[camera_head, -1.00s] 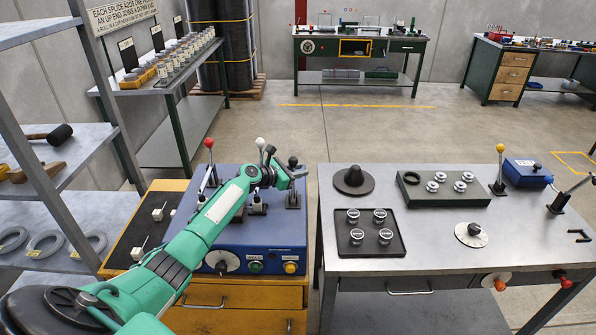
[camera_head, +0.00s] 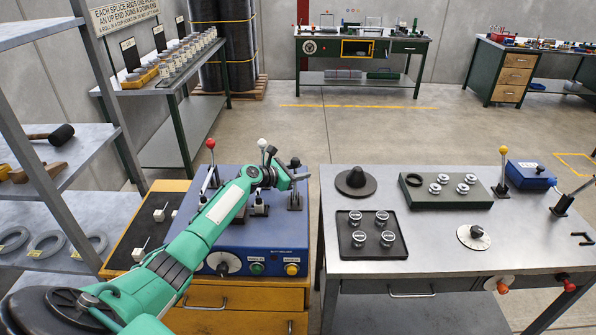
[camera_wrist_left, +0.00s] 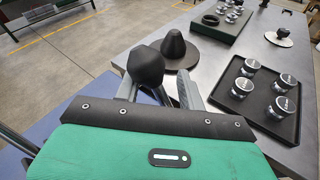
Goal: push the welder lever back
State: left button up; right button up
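The blue welder box (camera_head: 262,232) stands on a yellow drawer cabinet. Three levers rise from it, with a red knob (camera_head: 210,143), a white knob (camera_head: 262,143) and a black knob (camera_head: 295,162). No readable label shows which is the welder lever. My left gripper (camera_head: 292,180) is over the box at the black-knobbed lever. In the left wrist view, the black knob (camera_wrist_left: 146,64) stands just beyond the fingers, which look apart. The lever's shaft is mostly hidden, so I cannot tell whether a finger touches it. My right gripper is not in view.
A grey metal table (camera_head: 345,285) stands right of the welder, with a gap between. It bears a dark cone (camera_head: 355,178), a black tray (camera_head: 346,251) of metal cups and a green block (camera_head: 445,198). A shelf rack (camera_head: 75,140) stands at the left.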

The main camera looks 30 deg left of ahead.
pick_arm(q)
jog(key=shift+d+f, duration=0.1)
jog(key=shift+s+a+r+p, duration=0.6)
jog(key=shift+r+p, duration=0.2)
jog(key=shift+p, duration=0.1)
jog(key=s+a+r+p, duration=0.7)
jog(key=s+p, duration=0.1)
jog(key=shift+s+r, duration=0.3)
jog(key=shift+s, duration=0.1)
dwell(0.6)
jog(key=shift+a+p, duration=0.1)
jog(key=shift+p, duration=0.3)
